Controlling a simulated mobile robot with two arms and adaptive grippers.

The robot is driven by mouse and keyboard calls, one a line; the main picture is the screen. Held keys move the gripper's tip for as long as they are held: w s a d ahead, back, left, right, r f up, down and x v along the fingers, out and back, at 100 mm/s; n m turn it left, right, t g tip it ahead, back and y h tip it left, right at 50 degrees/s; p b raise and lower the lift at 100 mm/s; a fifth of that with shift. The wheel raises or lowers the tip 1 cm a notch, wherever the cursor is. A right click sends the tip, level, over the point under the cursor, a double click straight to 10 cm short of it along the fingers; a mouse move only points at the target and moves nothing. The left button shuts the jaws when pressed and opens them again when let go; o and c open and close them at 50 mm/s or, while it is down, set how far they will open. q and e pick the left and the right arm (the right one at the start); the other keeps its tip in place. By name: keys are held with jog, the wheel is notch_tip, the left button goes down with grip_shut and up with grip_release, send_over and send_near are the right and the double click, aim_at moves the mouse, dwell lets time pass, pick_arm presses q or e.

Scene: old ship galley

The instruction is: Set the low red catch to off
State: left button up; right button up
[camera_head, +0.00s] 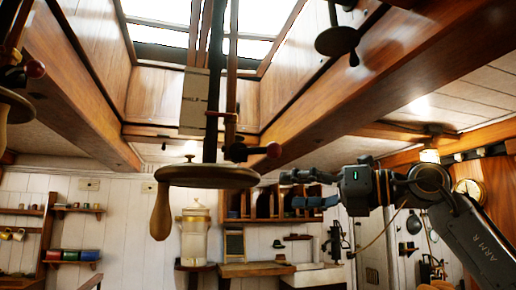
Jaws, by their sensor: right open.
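A small black catch with a red knob (274,150) sits low on the vertical post under the skylight, just above a round wooden wheel (208,177) with a hanging wooden handle. Its lever points right, about level. Another red knob (36,69) shows at the far left on a similar mechanism. My right gripper (303,189) reaches in from the right, fingers pointing left. It is open and empty, below and right of the near red knob in the picture, apart from it. My left gripper is not in view.
The post (214,80) and a thin rod beside it run up to the skylight. A dark wheel (337,40) hangs at upper right. A wooden beam (350,75) crosses the right side.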

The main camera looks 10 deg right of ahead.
aim_at(278, 147)
jog(key=s+d+r+n+t+h, duration=0.1)
jog(key=s+d+r+t+h, duration=0.25)
jog(key=s+r, duration=0.5)
jog(key=shift+g, duration=0.25)
jog(key=p+x, duration=0.5)
jog(key=x, duration=0.7)
jog(key=shift+a+r, duration=0.1)
jog(key=shift+a, duration=0.1)
jog(key=shift+w+a+p, duration=0.3)
jog(key=shift+w+p, duration=0.05)
jog(key=shift+w, duration=0.05)
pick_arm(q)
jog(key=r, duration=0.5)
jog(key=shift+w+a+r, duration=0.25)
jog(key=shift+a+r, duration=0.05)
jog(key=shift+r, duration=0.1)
pick_arm(e)
jog(key=shift+s, duration=0.1)
grip_shut()
jog(key=shift+s, duration=0.1)
